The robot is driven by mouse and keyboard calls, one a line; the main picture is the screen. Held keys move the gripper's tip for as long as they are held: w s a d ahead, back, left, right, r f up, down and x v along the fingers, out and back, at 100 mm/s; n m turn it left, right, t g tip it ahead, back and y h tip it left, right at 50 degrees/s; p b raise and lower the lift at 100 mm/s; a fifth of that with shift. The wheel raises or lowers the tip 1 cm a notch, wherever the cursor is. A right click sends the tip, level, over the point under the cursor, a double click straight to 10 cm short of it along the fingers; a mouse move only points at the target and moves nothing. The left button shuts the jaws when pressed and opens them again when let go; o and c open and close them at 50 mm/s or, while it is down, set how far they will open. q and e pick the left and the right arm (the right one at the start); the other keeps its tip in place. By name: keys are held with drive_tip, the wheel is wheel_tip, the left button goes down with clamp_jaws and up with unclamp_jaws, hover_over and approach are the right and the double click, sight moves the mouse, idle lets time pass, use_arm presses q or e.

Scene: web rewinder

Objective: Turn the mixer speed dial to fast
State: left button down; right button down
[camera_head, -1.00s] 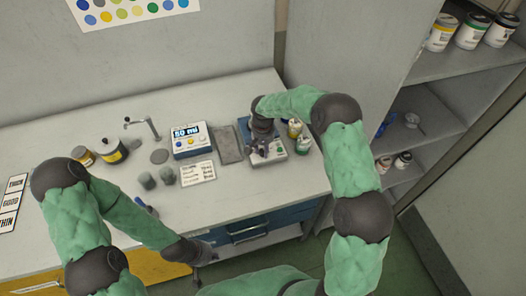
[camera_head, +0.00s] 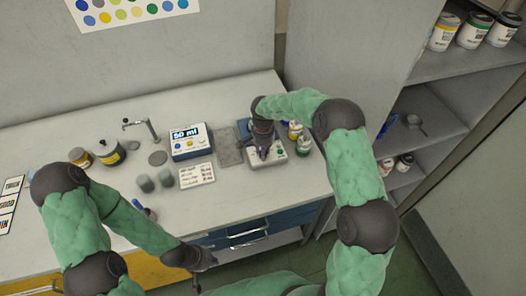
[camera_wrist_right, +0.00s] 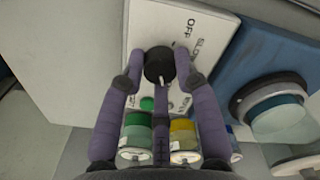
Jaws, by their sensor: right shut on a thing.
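The mixer (camera_head: 278,157) stands on the bench at the right, a white base with a blue part behind.
Paint jars (camera_head: 300,138) stand right of the mixer. A grey mat (camera_head: 228,150), a dispenser reading 50 ml (camera_head: 188,143) and a printed card (camera_head: 197,175) lie to its left. Two grey cups (camera_head: 155,181) stand farther left. Shelves (camera_head: 425,115) rise at the right.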

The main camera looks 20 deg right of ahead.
drive_tip(key=c, duration=0.9)
unclamp_jaws()
wheel_tip(320, 180, up, 12)
drive_tip(key=shift+f, duration=0.1)
